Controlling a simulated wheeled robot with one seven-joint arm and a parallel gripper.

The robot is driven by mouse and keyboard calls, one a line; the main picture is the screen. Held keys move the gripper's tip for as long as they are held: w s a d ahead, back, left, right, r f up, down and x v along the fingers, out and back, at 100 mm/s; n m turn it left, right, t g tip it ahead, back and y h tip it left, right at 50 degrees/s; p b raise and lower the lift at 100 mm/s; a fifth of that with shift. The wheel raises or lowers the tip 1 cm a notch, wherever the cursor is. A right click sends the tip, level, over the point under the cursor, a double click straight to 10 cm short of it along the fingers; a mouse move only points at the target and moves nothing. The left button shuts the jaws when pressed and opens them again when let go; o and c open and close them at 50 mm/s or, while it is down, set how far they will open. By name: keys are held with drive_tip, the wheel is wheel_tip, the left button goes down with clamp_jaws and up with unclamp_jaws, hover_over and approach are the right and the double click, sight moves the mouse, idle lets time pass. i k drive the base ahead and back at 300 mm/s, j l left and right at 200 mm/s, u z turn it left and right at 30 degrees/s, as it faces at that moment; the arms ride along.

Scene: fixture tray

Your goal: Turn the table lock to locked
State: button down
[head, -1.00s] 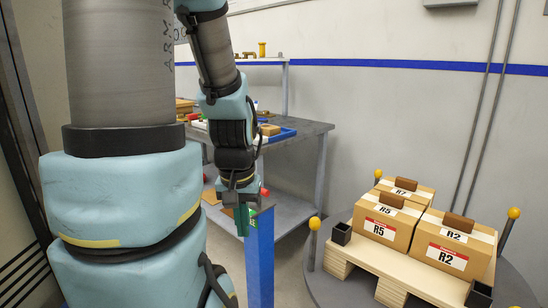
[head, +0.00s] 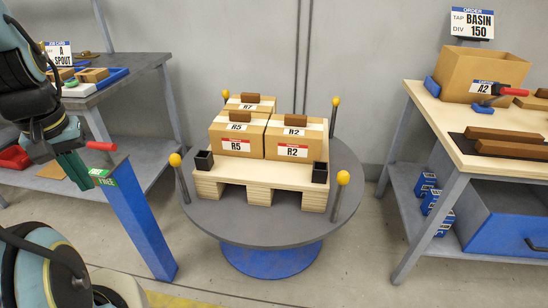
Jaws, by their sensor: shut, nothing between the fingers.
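The table lock is a blue post (head: 143,215) standing left of the round grey turntable (head: 225,222). A red-handled lever (head: 102,146) sits at the post's top and points left. A green label (head: 104,177) on the upper post appears to read FREE. My gripper (head: 80,178) is shut and empty, pointing down just left of the post's top, close to the lever. Whether it touches the post or the lever I cannot tell.
A wooden pallet (head: 262,187) with boxes R5, R2 and R7 sits on the turntable, with yellow-knobbed pegs (head: 343,178) around it. A grey workbench (head: 140,72) stands behind left. A wooden-topped bench (head: 440,128) with an open carton (head: 480,72) stands right.

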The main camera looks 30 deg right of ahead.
sight(104, 148)
drive_tip(key=i+l+u, duration=0.2)
drive_tip(key=u, duration=0.2)
drive_tip(key=i+l+u, duration=0.2)
drive_tip(key=u, duration=0.2)
drive_tip(key=i+l+u, duration=0.15)
drive_tip(key=l+u, duration=0.25)
